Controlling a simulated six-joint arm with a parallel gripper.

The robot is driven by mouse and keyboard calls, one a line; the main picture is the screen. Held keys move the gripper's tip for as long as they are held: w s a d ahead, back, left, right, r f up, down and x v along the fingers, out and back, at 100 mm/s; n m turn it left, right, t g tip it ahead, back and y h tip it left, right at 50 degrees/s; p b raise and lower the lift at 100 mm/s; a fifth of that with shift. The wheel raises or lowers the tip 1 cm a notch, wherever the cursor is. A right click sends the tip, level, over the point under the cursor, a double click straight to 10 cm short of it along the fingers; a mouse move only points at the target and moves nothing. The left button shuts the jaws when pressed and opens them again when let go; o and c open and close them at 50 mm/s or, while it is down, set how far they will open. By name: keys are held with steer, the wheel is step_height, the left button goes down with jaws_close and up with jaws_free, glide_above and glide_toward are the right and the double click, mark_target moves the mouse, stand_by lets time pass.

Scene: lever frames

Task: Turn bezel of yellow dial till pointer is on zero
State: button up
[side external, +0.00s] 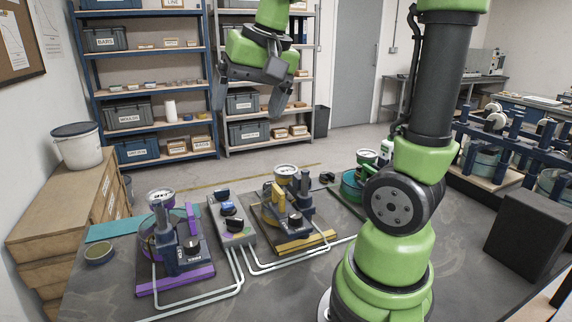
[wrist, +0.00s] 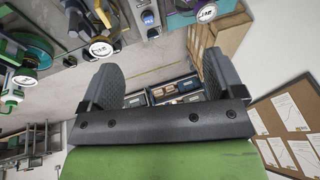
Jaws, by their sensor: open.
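The yellow station (side external: 312,246) stands in the middle of the bench, with a yellow-edged base, a yellow upright lever and a dark knob. Its round white dial (side external: 287,170) sits at the back of the station. In the wrist view this dial (wrist: 101,49) shows at the upper left, beside yellow parts. Its pointer and zero mark are too small to read. My gripper (side external: 247,106) is open and empty, high above and behind the stations, well apart from the dial. In the wrist view both fingers of my gripper (wrist: 160,62) are spread with nothing between them.
A purple station (side external: 178,281) with its own dial (side external: 160,197) stands left, and a green one (side external: 352,187) right, partly behind my arm. A control box (side external: 232,232) with pale pipes lies between purple and yellow. Shelves (side external: 150,90) stand behind; a black block (side external: 527,228) is right.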

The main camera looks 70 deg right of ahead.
steer(key=w+d+f+m+g, duration=0.2)
steer(key=w+d+f+m, duration=0.1)
steer(key=d, duration=0.6)
steer(key=m+g, duration=0.2)
steer(key=m, duration=0.1)
glide_toward(286, 168)
step_height(286, 168, down, 9)
steer(key=shift+d+r, duration=0.15)
steer(key=shift+r, duration=0.05)
